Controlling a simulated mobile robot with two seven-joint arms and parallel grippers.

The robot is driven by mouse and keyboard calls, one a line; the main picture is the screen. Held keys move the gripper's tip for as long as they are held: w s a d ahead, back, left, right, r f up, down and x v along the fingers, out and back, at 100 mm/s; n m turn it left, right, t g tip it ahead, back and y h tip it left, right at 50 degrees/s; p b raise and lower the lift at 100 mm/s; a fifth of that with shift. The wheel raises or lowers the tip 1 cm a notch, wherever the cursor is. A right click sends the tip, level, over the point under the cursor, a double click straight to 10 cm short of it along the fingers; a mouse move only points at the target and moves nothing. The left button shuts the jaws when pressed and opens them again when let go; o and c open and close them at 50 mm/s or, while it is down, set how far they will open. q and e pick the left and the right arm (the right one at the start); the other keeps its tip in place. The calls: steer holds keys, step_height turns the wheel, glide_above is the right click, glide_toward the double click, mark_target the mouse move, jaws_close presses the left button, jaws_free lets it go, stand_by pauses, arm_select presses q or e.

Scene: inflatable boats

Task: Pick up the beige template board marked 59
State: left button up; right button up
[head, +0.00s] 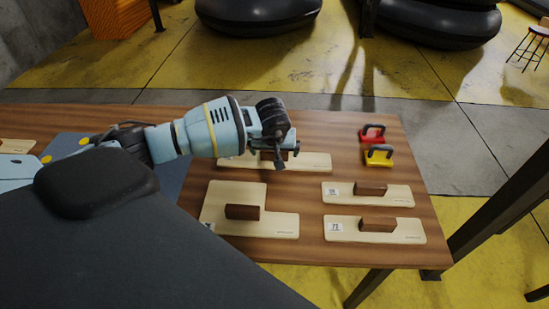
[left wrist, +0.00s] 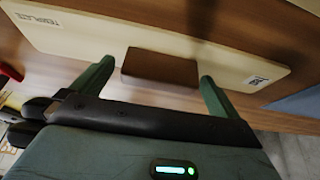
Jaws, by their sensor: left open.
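A beige template board (head: 315,163) with a brown block handle lies on the table under my left gripper (head: 279,155), which partly hides it. The left wrist view shows this board (left wrist: 90,40) with its brown handle (left wrist: 160,68), a small number label at the right end and "TEMPLATE" at the left end. The label's number is too small to read surely. My left gripper (left wrist: 156,72) is open, with one finger at each end of the handle. Whether the fingers touch it cannot be told. My right gripper is not in view.
Other beige boards with brown handles lie nearby: an L-shaped one (head: 225,195) and two long ones (head: 340,200), (head: 350,235) at the right. A red-based item (head: 372,134) and a yellow-based item (head: 379,156) with dark handles stand at the back right of the wooden table (head: 310,190).

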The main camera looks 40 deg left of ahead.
arm_select(q)
steer(key=c, duration=1.1)
steer(key=shift+c, duration=0.2)
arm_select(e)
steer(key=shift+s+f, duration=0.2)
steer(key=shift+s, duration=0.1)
arm_select(q)
steer(key=shift+r, duration=0.1)
